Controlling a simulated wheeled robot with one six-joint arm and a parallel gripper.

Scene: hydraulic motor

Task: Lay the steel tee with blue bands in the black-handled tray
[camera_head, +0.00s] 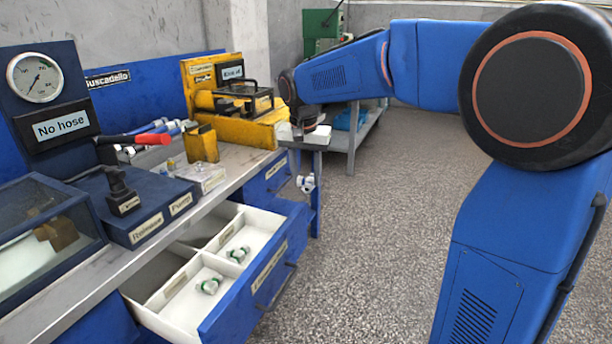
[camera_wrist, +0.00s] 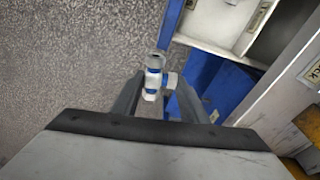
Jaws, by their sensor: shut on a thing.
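The steel tee with blue bands (camera_wrist: 152,82) is held between the two fingers of my gripper (camera_wrist: 158,88) in the wrist view. In the head view the tee (camera_head: 306,183) hangs under my gripper (camera_head: 309,160), right of the bench end and above the floor. A yellow unit (camera_head: 262,132) with black handle bars (camera_head: 245,92) stands at the back of the bench. I cannot tell whether it is the black-handled tray; its inside is mostly hidden.
Open floor (camera_head: 375,230) lies to the right.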

